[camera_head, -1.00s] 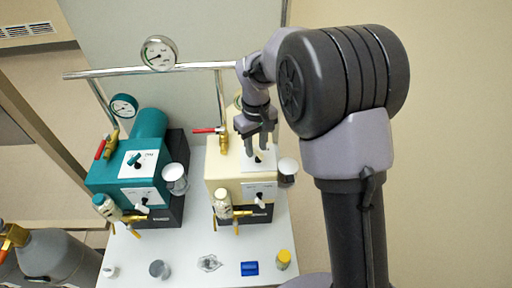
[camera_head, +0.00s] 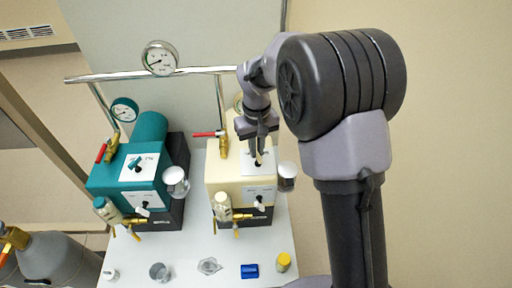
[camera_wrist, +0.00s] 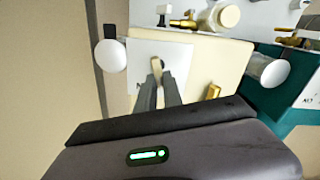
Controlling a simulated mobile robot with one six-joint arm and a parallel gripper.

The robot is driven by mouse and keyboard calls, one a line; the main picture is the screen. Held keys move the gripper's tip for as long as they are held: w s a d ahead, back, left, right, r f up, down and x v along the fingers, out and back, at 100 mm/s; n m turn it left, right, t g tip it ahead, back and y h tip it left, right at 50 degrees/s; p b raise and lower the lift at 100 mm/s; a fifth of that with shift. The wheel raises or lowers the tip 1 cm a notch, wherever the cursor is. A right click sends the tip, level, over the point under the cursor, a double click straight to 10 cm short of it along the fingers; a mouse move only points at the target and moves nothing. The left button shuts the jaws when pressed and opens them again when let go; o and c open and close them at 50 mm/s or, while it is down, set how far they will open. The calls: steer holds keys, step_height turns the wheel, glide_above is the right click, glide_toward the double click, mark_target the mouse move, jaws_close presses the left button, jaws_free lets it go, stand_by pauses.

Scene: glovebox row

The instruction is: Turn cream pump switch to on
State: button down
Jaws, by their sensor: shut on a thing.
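The cream pump (camera_head: 222,178) stands on the white table, right of the teal pump. Its switch (camera_wrist: 156,66) is a small lever on the white plate (camera_wrist: 172,57) on the top face. My gripper (camera_head: 259,153) comes down from above and its two fingers are shut on the switch. In the wrist view my gripper (camera_wrist: 158,88) hides the lower part of the switch. The lever's tip shows just beyond the fingertips. The plate's marks are too small to read.
The teal pump (camera_head: 125,172) stands to the left. A red-handled valve (camera_head: 212,135) is close left of my gripper, and a jar (camera_head: 287,172) is at the pump's right side. A blue block (camera_head: 249,271) and a yellow-capped bottle (camera_head: 284,262) lie toward the front.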

steer(key=shift+d+m, duration=0.15)
steer(key=shift+m, duration=1.55)
steer(key=c, duration=1.5)
jaws_free()
step_height(320, 180, up, 18)
steer(key=p, duration=0.6)
steer(key=shift+f+p, duration=0.25)
steer(key=shift+p, duration=0.15)
